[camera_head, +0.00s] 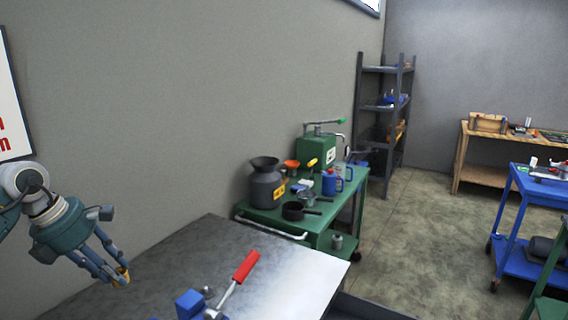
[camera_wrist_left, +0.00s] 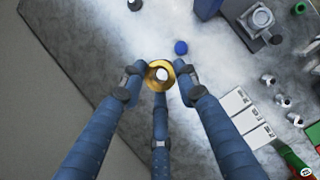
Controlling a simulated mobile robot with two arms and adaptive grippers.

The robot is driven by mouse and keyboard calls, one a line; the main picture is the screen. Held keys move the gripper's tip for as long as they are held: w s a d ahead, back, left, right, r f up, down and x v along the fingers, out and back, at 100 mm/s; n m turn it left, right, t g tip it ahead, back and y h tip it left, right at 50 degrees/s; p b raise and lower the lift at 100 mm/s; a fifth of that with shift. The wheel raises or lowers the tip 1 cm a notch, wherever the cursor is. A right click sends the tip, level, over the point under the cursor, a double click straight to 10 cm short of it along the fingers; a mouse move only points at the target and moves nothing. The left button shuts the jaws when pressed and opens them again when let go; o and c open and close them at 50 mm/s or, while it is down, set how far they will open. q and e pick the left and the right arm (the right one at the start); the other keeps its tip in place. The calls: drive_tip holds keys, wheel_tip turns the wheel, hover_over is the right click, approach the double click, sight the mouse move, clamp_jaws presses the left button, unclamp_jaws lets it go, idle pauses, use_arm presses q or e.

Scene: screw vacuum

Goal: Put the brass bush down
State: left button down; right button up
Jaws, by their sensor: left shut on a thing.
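The brass bush (camera_wrist_left: 149,82) is a yellow ring with a hole, seen nearly end-on in the left wrist view. My left gripper (camera_wrist_left: 157,76) is shut on it, with three blue fingers around it. In the head view the gripper (camera_head: 119,277) is at the lower left, with a bit of the yellow bush (camera_head: 125,273) between its fingertips. The bush appears above the grey metal bench top (camera_head: 205,250); its exact height I cannot tell. My right gripper is not in view.
The bench holds a red-handled tool (camera_head: 246,266), a blue block (camera_head: 189,303), a small blue round piece (camera_wrist_left: 181,47), white cards (camera_wrist_left: 250,118) and several metal fittings. A loaded green cart (camera_head: 345,205) stands behind. Bare bench lies around the bush.

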use_arm(q)
drive_tip(key=s+d+f+m+g+y, duration=0.1)
drive_tip(key=s+d+f+m+g, duration=0.2)
drive_tip(key=s+d+m, duration=0.35)
drive_tip(key=s+d+f+m+g+y, duration=0.1)
drive_tip(key=s+d+f+m+g, duration=0.15)
drive_tip(key=s+m, duration=0.7)
drive_tip(key=s+d+f+m+g, duration=0.2)
drive_tip(key=s+d+m, duration=0.35)
drive_tip(key=m, duration=0.45)
drive_tip(key=shift+m+y, duration=0.5)
drive_tip(key=shift+m, duration=0.3)
drive_tip(key=d, duration=0.4)
drive_tip(key=shift+s+d+f, duration=0.1)
drive_tip(key=shift+s+d, duration=0.05)
drive_tip(key=shift+s, duration=0.25)
